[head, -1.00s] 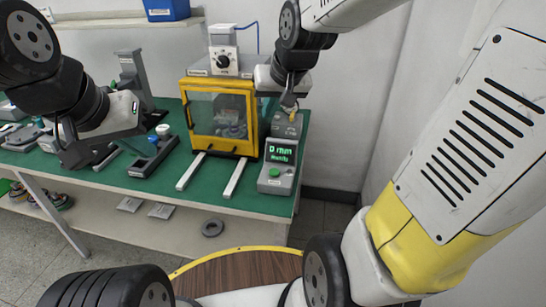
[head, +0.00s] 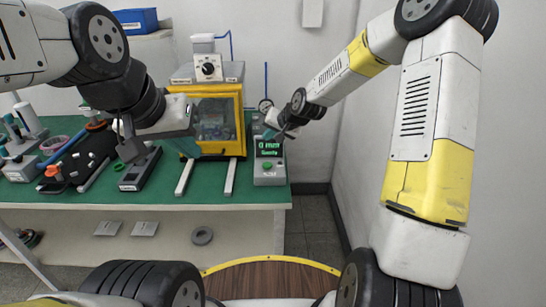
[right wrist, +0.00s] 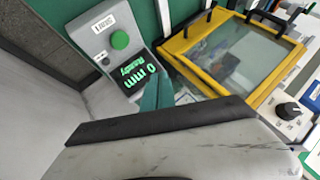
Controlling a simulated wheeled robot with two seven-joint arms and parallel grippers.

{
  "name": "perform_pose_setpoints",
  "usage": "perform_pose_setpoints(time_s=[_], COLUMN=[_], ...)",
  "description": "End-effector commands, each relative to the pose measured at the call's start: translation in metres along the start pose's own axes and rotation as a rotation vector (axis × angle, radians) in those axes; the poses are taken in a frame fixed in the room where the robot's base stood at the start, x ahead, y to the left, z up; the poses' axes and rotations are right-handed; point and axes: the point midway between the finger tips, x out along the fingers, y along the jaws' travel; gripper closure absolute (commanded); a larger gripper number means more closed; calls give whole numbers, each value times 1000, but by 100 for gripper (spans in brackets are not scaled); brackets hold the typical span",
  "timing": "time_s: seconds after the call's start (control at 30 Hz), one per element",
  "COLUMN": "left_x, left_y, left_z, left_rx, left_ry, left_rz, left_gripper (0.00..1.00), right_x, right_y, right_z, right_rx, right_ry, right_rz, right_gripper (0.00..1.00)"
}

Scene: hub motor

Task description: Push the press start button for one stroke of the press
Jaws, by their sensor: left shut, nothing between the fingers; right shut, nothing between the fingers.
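The grey control box (head: 270,176) stands at the right end of the green bench, with a green start button (head: 267,167) on its sloped front. Its display (head: 269,147) reads "0 mm" with "Ready" below. The button also shows in the right wrist view (right wrist: 119,40), uncovered. My right gripper (head: 281,135) is shut and empty, just above the display end of the box and apart from the button. Its teal fingertips (right wrist: 158,88) show beside the display. The yellow-framed press enclosure (head: 243,122) stands left of the box. My left gripper (head: 128,145) is shut and empty over the bench's left part.
Two pale rails (head: 230,177) run forward from the enclosure. A dark fixture (head: 138,170) lies left of them, and trays with small parts (head: 75,168) lie further left. A knob unit (head: 208,69) sits on top of the enclosure. A wall closes the right side.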

Motion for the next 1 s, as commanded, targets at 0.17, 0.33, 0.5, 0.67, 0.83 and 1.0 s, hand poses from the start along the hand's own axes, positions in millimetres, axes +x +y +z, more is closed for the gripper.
perform_pose_setpoints(time_s=[0.17, 0.33, 0.5, 0.67, 0.83, 1.0], left_x=[0, 0, 0, 0, 0, 0], left_y=[0, 0, 0, 0, 0, 0], left_z=[0, 0, 0, 0, 0, 0], left_rx=[0, 0, 0, 0, 0, 0], left_ry=[0, 0, 0, 0, 0, 0], left_rz=[0, 0, 0, 0, 0, 0], left_gripper=[100, 100, 100, 100, 100, 100], right_x=[0, 1, 10, 26, 42, 54], right_y=[0, 1, 8, 19, 31, 40], right_z=[0, 1, 8, 20, 32, 40], right_rx=[0, 0, 1, 2, 1, 0], right_ry=[1, 0, -2, -3, -3, -2], right_rz=[0, 1, 2, 1, 2, 1], right_gripper=[100, 100, 100, 100, 100, 100])
